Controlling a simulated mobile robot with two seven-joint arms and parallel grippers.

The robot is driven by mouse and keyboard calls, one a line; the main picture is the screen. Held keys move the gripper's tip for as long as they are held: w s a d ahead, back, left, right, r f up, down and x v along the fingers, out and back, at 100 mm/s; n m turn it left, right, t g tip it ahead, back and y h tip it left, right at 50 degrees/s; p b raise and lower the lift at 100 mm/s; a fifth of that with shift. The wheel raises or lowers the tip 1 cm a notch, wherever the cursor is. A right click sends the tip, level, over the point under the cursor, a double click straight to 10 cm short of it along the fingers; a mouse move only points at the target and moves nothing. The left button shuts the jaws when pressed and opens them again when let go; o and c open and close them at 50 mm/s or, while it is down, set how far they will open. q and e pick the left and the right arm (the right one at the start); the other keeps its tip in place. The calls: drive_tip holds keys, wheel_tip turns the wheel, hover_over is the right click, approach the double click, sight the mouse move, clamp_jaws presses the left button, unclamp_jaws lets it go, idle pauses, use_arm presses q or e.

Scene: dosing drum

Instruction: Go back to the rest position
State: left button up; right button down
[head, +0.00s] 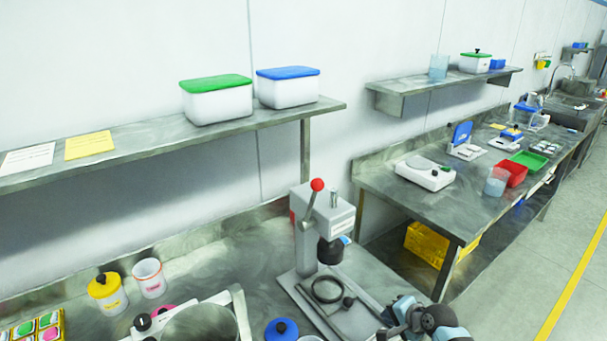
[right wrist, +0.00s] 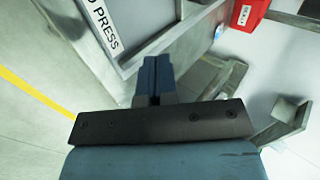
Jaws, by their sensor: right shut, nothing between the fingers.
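My right gripper (head: 408,312) shows at the bottom of the head view, beside the front right of the bench press (head: 322,225). In the right wrist view its blue-grey fingers (right wrist: 153,78) are closed together with nothing between them. They are in front of a grey bench side that carries a label ending in "PRESS" (right wrist: 100,22). My left gripper is not in view.
The press has a red-knobbed lever. A second bench (head: 400,205) is at right, with open floor (head: 540,270) beyond.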

drive_tip(key=s+a+f+n+t, duration=0.1)
drive_tip(key=s+n, duration=0.3)
drive_tip(key=s, duration=0.5)
drive_tip(key=s+a+f+n+t+h, duration=0.1)
drive_tip(key=s+a+n, duration=0.3)
drive_tip(key=s, duration=0.6)
drive_tip(key=s+a+f+n, duration=0.2)
drive_tip(key=s+n, duration=0.4)
drive_tip(key=s, duration=0.3)
drive_tip(key=shift+s+a+t, duration=0.25)
drive_tip(key=shift+s+t, duration=0.1)
drive_tip(key=shift+t, duration=0.05)
